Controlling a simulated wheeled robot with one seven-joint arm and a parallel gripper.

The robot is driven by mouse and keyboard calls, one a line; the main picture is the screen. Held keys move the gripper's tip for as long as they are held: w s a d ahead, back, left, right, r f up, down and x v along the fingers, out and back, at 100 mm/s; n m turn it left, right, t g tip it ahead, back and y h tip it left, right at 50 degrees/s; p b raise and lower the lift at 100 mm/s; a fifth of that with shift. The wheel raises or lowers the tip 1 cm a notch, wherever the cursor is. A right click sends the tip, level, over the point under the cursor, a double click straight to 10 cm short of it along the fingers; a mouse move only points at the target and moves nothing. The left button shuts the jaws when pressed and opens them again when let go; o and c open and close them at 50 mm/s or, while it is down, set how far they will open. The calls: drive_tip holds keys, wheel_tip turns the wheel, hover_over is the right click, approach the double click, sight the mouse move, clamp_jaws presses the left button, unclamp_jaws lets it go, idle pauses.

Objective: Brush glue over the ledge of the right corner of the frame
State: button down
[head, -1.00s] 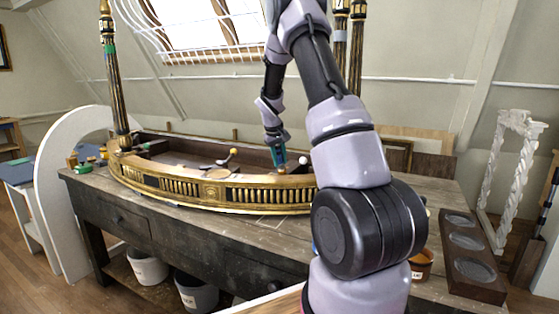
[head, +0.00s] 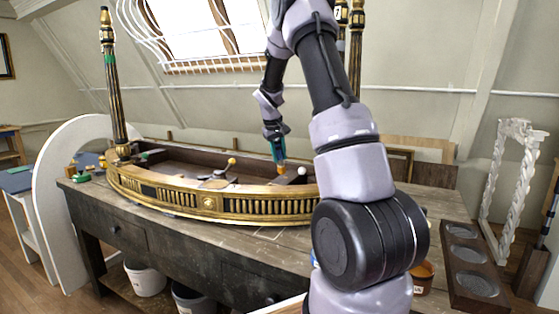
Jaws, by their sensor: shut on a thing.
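The gilt frame (head: 209,202) lies on the workbench, a curved gold and black front with a dark recessed inside. My gripper (head: 278,150) is over the inside of its right part, pointing down. It is shut on a thin tool, likely the glue brush (head: 282,170), whose orange-brown lower end shows below the teal fingertips. I cannot tell whether its tip touches the ledge. The right corner of the frame is largely hidden behind my arm. No glue can be made out on the ledge.
Black and gold columns rise at the frame's left end (head: 115,90) and behind my arm (head: 355,50). A small white ball (head: 302,170) and a yellow-orange knob (head: 232,161) are near the brush. An orange pot (head: 422,277) and a dark tray with round wells (head: 470,262) are at right.

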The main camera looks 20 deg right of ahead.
drive_tip(key=shift+r, duration=0.95)
